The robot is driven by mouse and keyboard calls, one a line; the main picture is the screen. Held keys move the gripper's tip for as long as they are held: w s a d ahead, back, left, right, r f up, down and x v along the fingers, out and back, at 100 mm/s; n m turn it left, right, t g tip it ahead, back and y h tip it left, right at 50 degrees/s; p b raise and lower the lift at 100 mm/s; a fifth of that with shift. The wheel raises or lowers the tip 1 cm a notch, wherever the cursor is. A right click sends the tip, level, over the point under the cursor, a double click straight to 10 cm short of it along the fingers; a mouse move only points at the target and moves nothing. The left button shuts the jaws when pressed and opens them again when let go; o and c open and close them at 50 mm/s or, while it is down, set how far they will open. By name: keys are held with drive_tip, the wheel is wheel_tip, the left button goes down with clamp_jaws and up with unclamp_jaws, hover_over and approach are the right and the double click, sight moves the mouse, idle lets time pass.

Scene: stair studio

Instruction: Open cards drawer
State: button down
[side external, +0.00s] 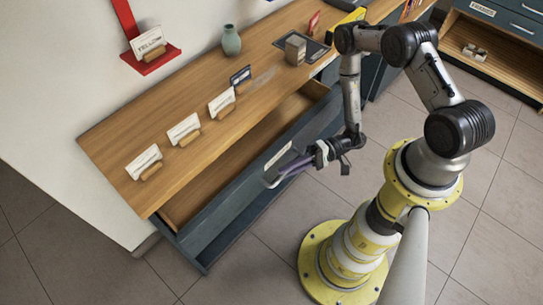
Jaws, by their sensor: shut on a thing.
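A long drawer with a dark blue-grey front (222,203) stands pulled out from under the wooden counter. Its wooden inside (205,180) shows and looks empty where visible. A pale label (279,153) sits on the drawer front, its text too small to read. My gripper (277,178) is at the outer face of the drawer front, just below the label, and is shut on the drawer's handle. The fingers largely hide the handle.
A red wall shelf (165,62) hangs at upper left. Tiled floor (265,265) in front is clear around my base.

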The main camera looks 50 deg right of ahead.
drive_tip(key=s, duration=0.6)
drive_tip(key=shift+s, duration=0.15)
drive_tip(key=c, duration=0.9)
unclamp_jaws()
drive_tip(key=shift+d, duration=0.1)
drive_tip(key=shift+v, duration=3.7)
